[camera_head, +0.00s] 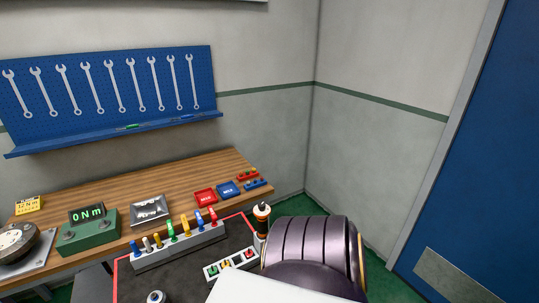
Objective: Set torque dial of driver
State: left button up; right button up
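An upright tool with a dark body and an orange and pale top (262,220) stands at the right edge of the dark mat; it looks like the driver. Its lower part is hidden, and I cannot read any dial marks on it. A green box with a display (88,227) reading "0 Nm" sits on the wooden bench. A yellow sign (29,205) reading about "12 N m" stands at the left. Neither of my grippers shows. A large purple-grey link of my arm and a white part fill the lower right.
A grey rack (180,245) holds several coloured-handled tools on the red-edged dark mat (128,281). A small white block (231,265) stands beside it. A metal tray (150,210), red tray (205,196) and blue tray (228,188) are on the bench (120,190). Wrenches hang on a blue pegboard (110,65).

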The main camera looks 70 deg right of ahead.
aim_at(261, 205)
jog(key=z, duration=2.3)
